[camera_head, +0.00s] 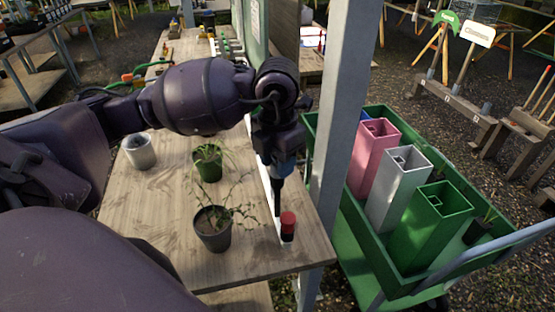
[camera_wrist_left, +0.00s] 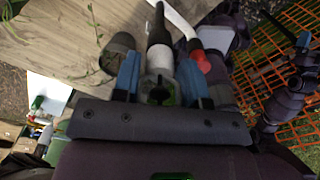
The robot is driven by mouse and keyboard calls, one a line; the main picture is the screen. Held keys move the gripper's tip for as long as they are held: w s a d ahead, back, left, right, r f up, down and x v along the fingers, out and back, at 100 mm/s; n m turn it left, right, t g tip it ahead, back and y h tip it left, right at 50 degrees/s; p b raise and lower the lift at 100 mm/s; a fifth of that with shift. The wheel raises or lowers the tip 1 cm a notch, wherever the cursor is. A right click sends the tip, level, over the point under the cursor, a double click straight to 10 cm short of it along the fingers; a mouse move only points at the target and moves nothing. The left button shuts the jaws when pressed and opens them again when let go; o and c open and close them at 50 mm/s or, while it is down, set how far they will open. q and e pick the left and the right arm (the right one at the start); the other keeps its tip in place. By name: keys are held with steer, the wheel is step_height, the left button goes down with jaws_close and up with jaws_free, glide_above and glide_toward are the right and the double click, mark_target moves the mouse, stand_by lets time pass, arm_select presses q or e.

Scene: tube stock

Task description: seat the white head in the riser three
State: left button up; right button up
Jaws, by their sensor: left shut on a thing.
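My left gripper (camera_head: 284,168) is above the right edge of the wooden table, pointing down. In the left wrist view its blue fingers (camera_wrist_left: 160,78) are shut on the white head (camera_wrist_left: 160,57), whose white band shows between them. A black tapered stem (camera_wrist_left: 155,24) extends beyond the white band; in the head view a dark stem (camera_head: 277,198) runs down below the gripper. I cannot tell whether it is part of the head or a riser under it. A red-topped black piece (camera_head: 288,226) stands beside it, its red top also in the wrist view (camera_wrist_left: 203,62). Riser three cannot be told apart.
Potted plants (camera_head: 213,236) and (camera_head: 207,163) and a grey pot (camera_head: 139,151) stand left of the gripper. A grey post (camera_head: 335,110) rises close on the right. Beyond it is a green cart (camera_head: 345,220) with pink, grey and green square tubes.

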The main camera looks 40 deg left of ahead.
arm_select(q)
steer(key=shift+f, duration=0.15)
steer(key=o, duration=1)
step_height(320, 180, up, 11)
steer(key=shift+f, duration=0.1)
